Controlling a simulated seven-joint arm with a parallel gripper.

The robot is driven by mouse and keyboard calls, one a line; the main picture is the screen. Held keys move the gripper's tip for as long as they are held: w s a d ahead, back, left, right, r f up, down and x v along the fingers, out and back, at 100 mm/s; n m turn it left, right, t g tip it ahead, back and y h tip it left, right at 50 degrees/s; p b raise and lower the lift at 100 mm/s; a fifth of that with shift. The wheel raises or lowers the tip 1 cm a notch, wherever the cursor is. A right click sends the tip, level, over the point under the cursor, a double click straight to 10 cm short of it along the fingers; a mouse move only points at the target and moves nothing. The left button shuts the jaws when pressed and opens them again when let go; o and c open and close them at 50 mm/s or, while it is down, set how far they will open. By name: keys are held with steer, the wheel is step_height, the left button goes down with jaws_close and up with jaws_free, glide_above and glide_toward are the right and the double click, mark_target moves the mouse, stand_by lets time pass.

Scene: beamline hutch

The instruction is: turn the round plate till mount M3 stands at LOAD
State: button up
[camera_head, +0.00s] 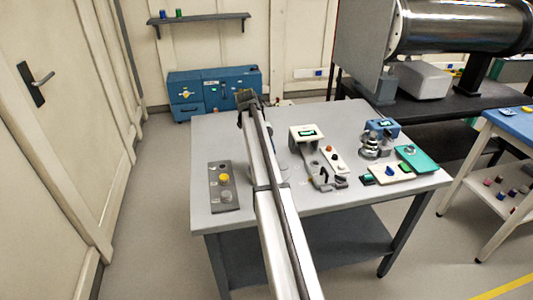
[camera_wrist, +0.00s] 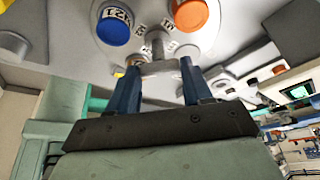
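The round plate (camera_wrist: 218,38) shows in the wrist view as a pale grey disc. A blue-capped mount (camera_wrist: 113,26) stands at its upper left and an orange-capped mount (camera_wrist: 190,14) at its upper right. Small printed labels lie near them; I cannot read M3 or LOAD. A grey post with a crossbar (camera_wrist: 157,68) rises from the plate. My gripper (camera_wrist: 159,66) has its two blue fingers apart, one at each end of the crossbar; I cannot tell whether they press on it. In the head view my arm hides the plate and gripper.
A grey table (camera_head: 210,136) carries a dark panel (camera_head: 215,200) with a yellow knob (camera_head: 225,178) on the left. On the right are a white-topped device (camera_head: 306,132), a metal stack (camera_head: 371,145) and a teal tray (camera_head: 418,160). A blue cabinet (camera_head: 215,90) stands behind.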

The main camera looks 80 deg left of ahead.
steer(key=o, duration=0.4)
steer(key=shift+r, duration=0.15)
steer(key=v, duration=0.7)
steer(key=shift+r, duration=0.1)
stand_by(0.4)
